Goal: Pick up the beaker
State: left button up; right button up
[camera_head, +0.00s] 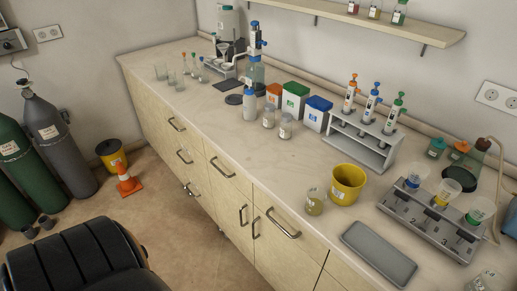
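Several glass vessels could be the beaker, and I cannot tell which one is meant. A small clear one with yellowish contents (315,201) stands upright near the counter's front edge, left of a yellow tub (348,184). Small clear empty-looking glasses (160,71) stand at the far left end of the counter. Another clear glass (484,282) is cut off at the bottom right corner. Neither of my grippers shows in the head view.
The counter (205,105) has bare surface along its front left. A grey tray (379,254), a pipette stand (362,139) and a numbered rack (428,218) fill the right. Colored boxes (294,100) stand mid-counter.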

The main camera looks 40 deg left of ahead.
aim_at(317, 195)
jog(key=u, duration=0.75)
jog(key=z, duration=1.75)
jog(key=u, duration=1.75)
jog(key=k+j, duration=0.05)
jog(key=j, duration=0.05)
